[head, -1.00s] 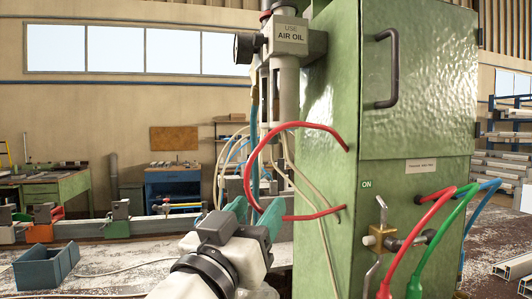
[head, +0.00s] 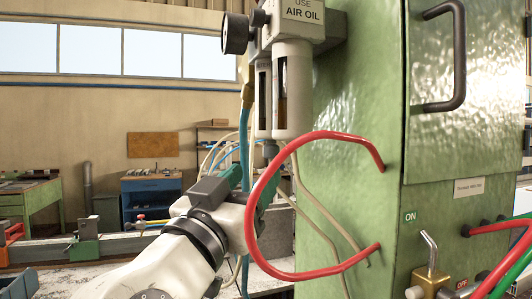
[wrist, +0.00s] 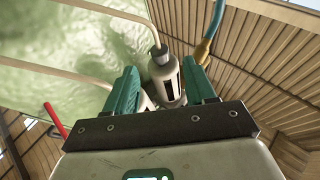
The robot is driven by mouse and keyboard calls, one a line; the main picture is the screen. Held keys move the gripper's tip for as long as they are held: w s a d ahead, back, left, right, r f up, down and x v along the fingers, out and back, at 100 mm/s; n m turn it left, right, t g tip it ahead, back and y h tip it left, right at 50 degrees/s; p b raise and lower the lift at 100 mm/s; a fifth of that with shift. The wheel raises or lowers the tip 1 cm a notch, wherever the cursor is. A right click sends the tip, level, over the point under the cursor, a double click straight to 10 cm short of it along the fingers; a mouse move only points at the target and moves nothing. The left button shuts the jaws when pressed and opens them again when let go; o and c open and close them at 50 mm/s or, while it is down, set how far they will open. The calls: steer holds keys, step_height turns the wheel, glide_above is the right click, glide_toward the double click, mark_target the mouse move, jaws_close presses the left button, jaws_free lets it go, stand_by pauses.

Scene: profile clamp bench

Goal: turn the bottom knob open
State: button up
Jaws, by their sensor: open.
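A small dark knob-like end (head: 270,150) shows under the front bowl (head: 293,90). In the wrist view, a bowl (wrist: 170,85) with a narrow grey end (wrist: 160,54) lies beyond and between my fingertips. My gripper (head: 250,185) is open just below the bowls, its teal fingers apart and partly behind a red hose. I cannot tell whether either finger touches the knob.
A red hose (head: 253,215) loops from the green cabinet (head: 350,110) in front of my gripper. A blue hose (wrist: 216,22) with a brass fitting (wrist: 202,50) runs close to the right finger. A brass valve (head: 430,280) sits low on the cabinet by an ON label.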

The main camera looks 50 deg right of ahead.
mark_target(271, 151)
steer(key=p+x, duration=0.1)
steer(key=x, duration=0.5)
steer(key=shift+d+p, duration=0.15)
steer(key=shift+p, duration=0.25)
steer(key=shift+r, duration=0.1)
steer(key=shift+c, duration=0.5)
jaws_close()
